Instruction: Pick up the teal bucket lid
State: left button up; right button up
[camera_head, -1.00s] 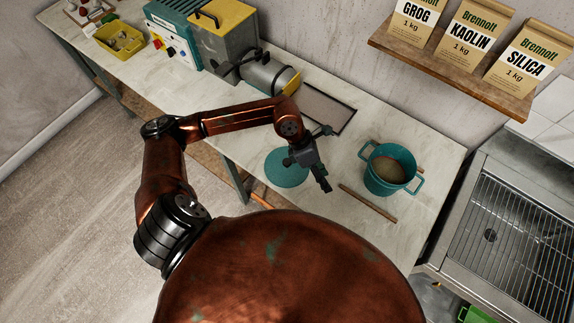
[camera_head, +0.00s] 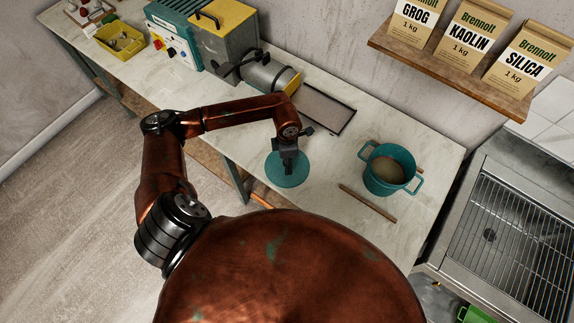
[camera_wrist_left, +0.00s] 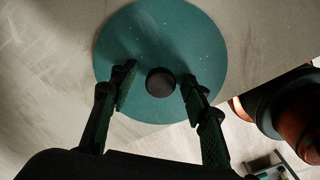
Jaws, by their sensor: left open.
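The teal bucket lid (camera_head: 287,178) lies flat on the worktable near its front edge. In the left wrist view the round lid (camera_wrist_left: 150,40) shows with a dark round knob (camera_wrist_left: 160,82) at its middle. My left gripper (camera_head: 289,170) is above the lid, pointing down. In the left wrist view my left gripper (camera_wrist_left: 157,88) is open, with one finger on each side of the knob. I cannot tell whether the fingers touch the lid. The teal bucket (camera_head: 385,178) stands to the right, holding greyish-brown material. My right gripper is not in view.
A wooden stick (camera_head: 368,203) lies between lid and bucket. A dark-rimmed tray (camera_head: 325,108) lies behind the lid. A grey and yellow machine (camera_head: 225,40) stands at the back left. A metal sink with a rack (camera_head: 510,240) is at the right. Bags stand on a shelf (camera_head: 450,65) above.

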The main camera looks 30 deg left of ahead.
pick_arm(q)
jog(key=shift+f, duration=0.25)
grip_shut()
dwell(0.3)
jog(key=shift+r, duration=0.15)
